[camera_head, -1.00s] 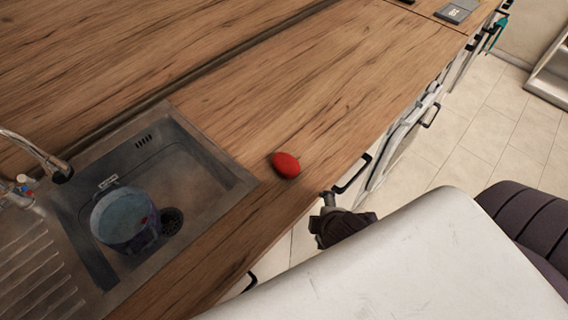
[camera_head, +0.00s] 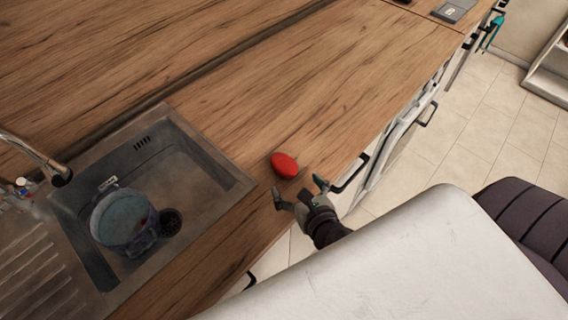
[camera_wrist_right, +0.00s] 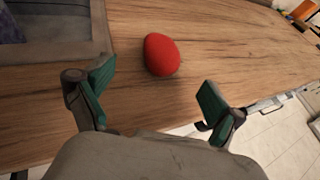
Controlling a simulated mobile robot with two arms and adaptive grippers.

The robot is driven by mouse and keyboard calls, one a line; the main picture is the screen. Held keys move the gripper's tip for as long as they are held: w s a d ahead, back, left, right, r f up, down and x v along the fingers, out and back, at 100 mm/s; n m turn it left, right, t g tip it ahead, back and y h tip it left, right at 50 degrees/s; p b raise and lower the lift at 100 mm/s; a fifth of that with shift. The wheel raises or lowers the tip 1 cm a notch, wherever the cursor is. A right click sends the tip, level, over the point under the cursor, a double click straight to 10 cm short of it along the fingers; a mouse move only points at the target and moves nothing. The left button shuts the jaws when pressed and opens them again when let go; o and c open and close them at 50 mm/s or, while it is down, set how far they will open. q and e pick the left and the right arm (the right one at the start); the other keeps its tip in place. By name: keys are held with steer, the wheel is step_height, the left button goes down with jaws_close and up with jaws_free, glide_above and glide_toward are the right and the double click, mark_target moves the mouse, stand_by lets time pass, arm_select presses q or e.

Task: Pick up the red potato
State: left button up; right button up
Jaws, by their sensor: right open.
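The red potato (camera_head: 285,164) lies on the wooden counter, just right of the sink's corner. It also shows in the right wrist view (camera_wrist_right: 161,55), ahead of the fingertips and roughly between them. My right gripper (camera_head: 300,188) is open and empty at the counter's front edge, a short way from the potato and apart from it. Its two spread fingers with green pads show in the right wrist view (camera_wrist_right: 155,95). My left gripper is not in view.
A metal sink (camera_head: 221,182) with a bluish pot (camera_head: 124,220) in it lies to the left of the potato. A faucet (camera_head: 40,158) stands at the sink's far left. The counter (camera_head: 300,95) behind the potato is clear. Cabinet handles (camera_head: 350,174) stick out below the front edge.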

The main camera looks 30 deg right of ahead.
mark_target(284, 165)
steer(key=x, duration=0.4)
steer(key=shift+w+f, duration=0.1)
steer(key=shift+w, duration=0.15)
steer(key=shift+s+d+f+p+x, duration=0.15)
steer(key=shift+p+x, duration=0.1)
steer(key=shift+x, duration=0.7)
steer(key=shift+d+f+p+x, duration=0.1)
steer(key=shift+f+p+x, duration=0.1)
steer(key=shift+x, duration=0.75)
steer(key=shift+s+d+f+p+x, duration=0.1)
steer(key=shift+p+x, duration=0.15)
steer(key=shift+x, duration=0.75)
steer(key=c, duration=1.2)
steer(key=shift+r, duration=0.1)
steer(key=shift+c, duration=0.7)
steer(key=shift+r, duration=0.1)
